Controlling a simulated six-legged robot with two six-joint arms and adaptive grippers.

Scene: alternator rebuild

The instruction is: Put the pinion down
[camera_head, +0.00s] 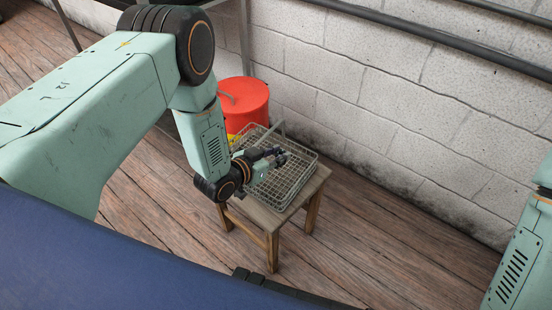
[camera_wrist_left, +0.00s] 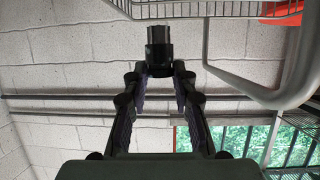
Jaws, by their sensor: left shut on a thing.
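The pinion (camera_wrist_left: 159,46) is a small dark cylinder with a toothed, silvery end. In the left wrist view it sits between the fingertips of my left gripper (camera_wrist_left: 160,72), which is shut on it. In the head view my left gripper (camera_head: 272,158) is over the wire basket (camera_head: 294,183), which stands on a wooden stool (camera_head: 272,219). The pinion is too small to make out clearly there. The basket's wire rim (camera_wrist_left: 215,14) also shows at the top of the left wrist view. My right gripper is out of view; only part of that arm shows at the right edge.
A red drum (camera_head: 245,101) stands behind the basket, with something yellow (camera_head: 232,138) beside it. A grey bar (camera_head: 268,133) leans at the basket's back. A block wall (camera_head: 370,105) rises behind the stool. The plank floor (camera_head: 370,235) to the right is clear.

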